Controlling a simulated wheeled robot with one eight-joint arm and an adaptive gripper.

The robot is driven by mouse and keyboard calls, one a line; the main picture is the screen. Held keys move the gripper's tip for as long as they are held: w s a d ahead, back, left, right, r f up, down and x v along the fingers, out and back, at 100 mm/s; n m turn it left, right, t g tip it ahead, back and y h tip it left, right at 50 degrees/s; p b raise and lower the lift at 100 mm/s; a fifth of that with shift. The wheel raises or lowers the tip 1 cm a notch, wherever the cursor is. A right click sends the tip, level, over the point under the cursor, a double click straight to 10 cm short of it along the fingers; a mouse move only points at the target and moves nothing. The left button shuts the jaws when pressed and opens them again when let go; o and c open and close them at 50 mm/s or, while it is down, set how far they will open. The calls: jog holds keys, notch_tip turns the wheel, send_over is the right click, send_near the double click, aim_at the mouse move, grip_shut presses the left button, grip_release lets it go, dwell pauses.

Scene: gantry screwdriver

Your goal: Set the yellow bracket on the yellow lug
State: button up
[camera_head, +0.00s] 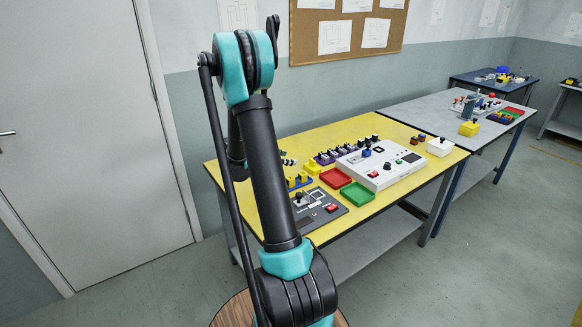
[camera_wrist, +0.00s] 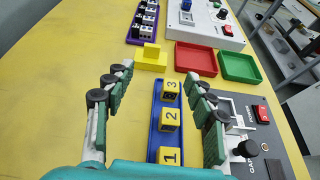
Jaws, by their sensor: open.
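A yellow stepped piece (camera_wrist: 150,57), a flat base with a raised block, sits on the yellow table beyond my fingertips in the wrist view. It also shows in the head view (camera_head: 313,167). I cannot tell whether it is the bracket or the lug, and no second such piece is clear. My gripper (camera_wrist: 160,76) is open, with its fingers spread on either side of a blue tray (camera_wrist: 157,139) of yellow cubes marked 1, 2 and 3. Nothing is seen held between the fingers. In the head view my arm hides part of the table.
A red tray (camera_wrist: 196,59) and a green tray (camera_wrist: 240,67) lie beyond and right. A dark panel (camera_wrist: 285,140) with a red switch and black knob is close at right. A purple rack (camera_wrist: 143,22) and white console (camera_wrist: 208,30) stand farther back. The table's left side is clear.

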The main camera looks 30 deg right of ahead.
send_near(312, 161)
jog(key=shift+n, duration=0.3)
jog(key=x, duration=0.5)
jog(key=shift+d+r, duration=0.2)
jog(key=shift+d, duration=0.1)
jog(key=shift+f+x, duration=0.25)
jog(key=shift+x, duration=2.35)
jog(key=shift+w+a, duration=0.15)
jog(key=shift+w, duration=0.05)
jog(key=shift+c, duration=0.3)
grip_shut()
